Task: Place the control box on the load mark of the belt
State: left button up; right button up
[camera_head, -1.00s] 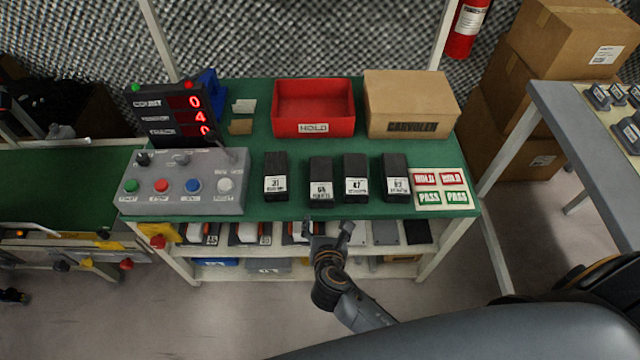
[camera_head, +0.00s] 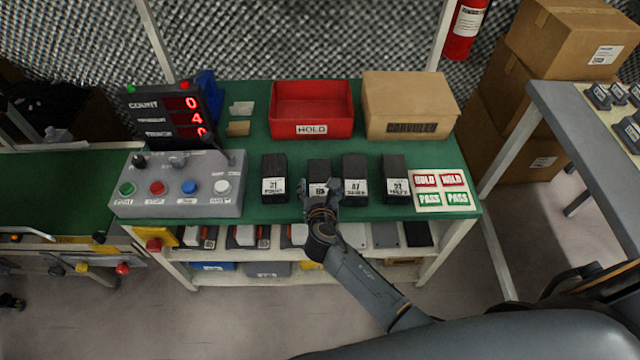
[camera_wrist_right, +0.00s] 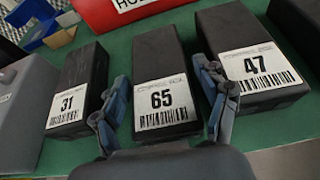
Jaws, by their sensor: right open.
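Several black boxes with white number labels stand in a row on the green bench. The box labelled 65 (camera_head: 318,169) is second from the left; it also shows in the wrist view (camera_wrist_right: 160,61). My right gripper (camera_head: 322,205) is at its near end. In the wrist view my right gripper (camera_wrist_right: 163,90) is open, one finger on each side of box 65, with a gap on the left. Boxes 31 (camera_wrist_right: 79,80) and 47 (camera_wrist_right: 240,40) flank it. The green belt (camera_head: 50,190) is at far left; no load mark is visible. A small dark shape at the left edge may be my left gripper (camera_head: 12,299).
A grey button panel (camera_head: 150,205) and a counter display stand at the bench's left. A red HOLD bin (camera_head: 313,100) and a cardboard box (camera_head: 410,100) are behind the row. HOLD and PASS cards (camera_head: 440,190) lie at right. Shelves are below.

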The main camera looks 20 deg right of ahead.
jog(key=x, duration=0.2)
jog(key=shift+w+f, duration=0.15)
jog(key=shift+w, duration=0.15)
jog(key=c, duration=1.3)
jog(key=shift+c, duration=0.2)
